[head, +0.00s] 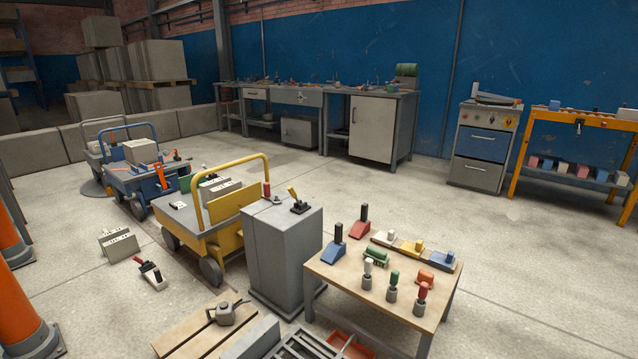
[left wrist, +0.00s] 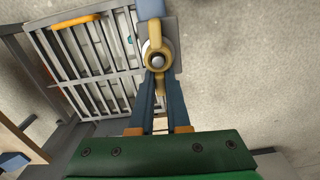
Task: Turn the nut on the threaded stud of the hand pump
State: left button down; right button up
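In the left wrist view a yellowish nut (left wrist: 151,43) with a lug pointing towards me sits around the grey end of a stud (left wrist: 158,62). A grey plate (left wrist: 174,27) and a blue-grey part show behind it. The two dark fingers of my left gripper (left wrist: 160,86) stand close together, one on each side of the lug, with the lug filling the narrow gap; they look shut on it. The rest of the pump is hidden or outside this view. I cannot single out the nut in the head view. Neither gripper shows in the head view.
A slatted grate (left wrist: 85,62) lies at upper left in the wrist view. In the head view a wooden table (head: 340,286) with several coloured parts stands beside a grey cabinet (head: 283,262) and a yellow cart (head: 229,240). Orange cones (head: 18,290) stand at left. Floor at right is clear.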

pick_arm(q)
jog(key=shift+w+d+f+m+b, duration=0.15)
jog(key=shift+f+m+b, duration=0.15)
jog(key=shift+m+b, duration=0.45)
jog(key=shift+w+m+b, duration=0.1)
jog(key=shift+m+b, duration=0.3)
jog(key=shift+m, duration=0.15)
jog(key=shift+d+r+m, duration=0.1)
jog(key=shift+r+m, duration=0.05)
jog(key=shift+m, duration=0.15)
jog(key=shift+r, duration=0.15)
jog(key=shift+w+d+f+m+b, duration=0.15)
jog(key=shift+f+m+b, duration=0.15)
jog(key=shift+m+b, duration=0.6)
jog(key=shift+d+m+b, duration=0.1)
jog(key=shift+m+b, duration=0.3)
jog(key=shift+m, duration=0.1)
jog(key=shift+d+r+m, duration=0.1)
jog(key=shift+r+m, duration=0.05)
jog(key=shift+m, duration=0.25)
jog(key=shift+r, duration=0.15)
jog(key=m+b, duration=0.2)
jog(key=shift+d+f+m+b, duration=0.25)
jog(key=shift+f+m+b, duration=0.05)
jog(key=shift+d+r+m, duration=0.1)
jog(key=shift+r+m, duration=0.05)
jog(key=shift+m, duration=0.15)
jog(key=shift+r, duration=0.15)
